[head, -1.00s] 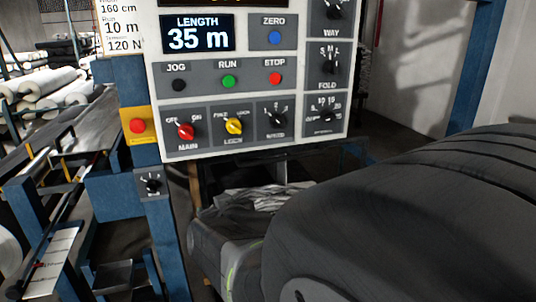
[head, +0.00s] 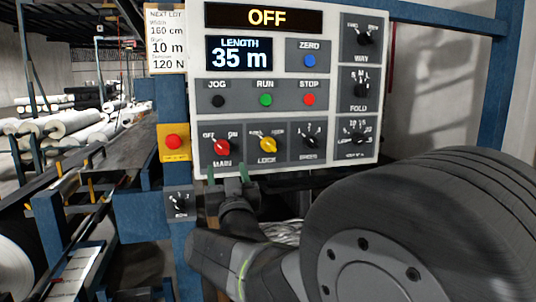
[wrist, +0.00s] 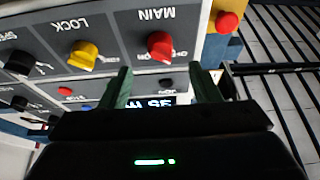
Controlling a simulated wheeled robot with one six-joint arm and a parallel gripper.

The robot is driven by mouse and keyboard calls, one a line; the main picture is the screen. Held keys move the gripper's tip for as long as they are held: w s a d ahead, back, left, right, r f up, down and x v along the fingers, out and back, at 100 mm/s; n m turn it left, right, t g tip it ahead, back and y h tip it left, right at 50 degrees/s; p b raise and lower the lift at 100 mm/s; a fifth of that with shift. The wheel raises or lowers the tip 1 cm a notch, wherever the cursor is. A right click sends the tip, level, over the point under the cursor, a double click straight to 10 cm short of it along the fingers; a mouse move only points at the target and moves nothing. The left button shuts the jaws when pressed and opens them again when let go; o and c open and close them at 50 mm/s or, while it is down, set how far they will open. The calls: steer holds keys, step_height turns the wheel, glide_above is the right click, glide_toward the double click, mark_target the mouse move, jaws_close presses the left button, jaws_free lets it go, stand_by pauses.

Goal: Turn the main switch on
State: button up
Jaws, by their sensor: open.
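The main switch (head: 222,148) is a red rotary knob at the lower left of the grey panel, between OFF and ON marks. Its handle seems to lean toward OFF, and the top display (head: 267,17) reads OFF. In the wrist view the picture is turned over, and the red knob (wrist: 159,45) lies just beyond and between the fingertips. My gripper (head: 229,174) is open and empty, its two green fingers pointing at the panel just below the knob. The fingers (wrist: 160,76) look apart from the knob; the exact gap is unclear.
The yellow lock knob (head: 267,144) is close on the right of the main switch. A red button on a yellow plate (head: 174,143) is on the left, with a small black dial (head: 180,204) below. JOG, RUN and STOP buttons (head: 265,100) sit above. White rolls lie at far left.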

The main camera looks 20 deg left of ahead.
mark_target(223, 151)
steer(key=x, duration=0.7)
steer(key=shift+w+a+r+p, duration=0.1)
steer(key=shift+w+a+p, duration=0.1)
steer(key=shift+w+p, duration=0.1)
steer(key=c, duration=1)
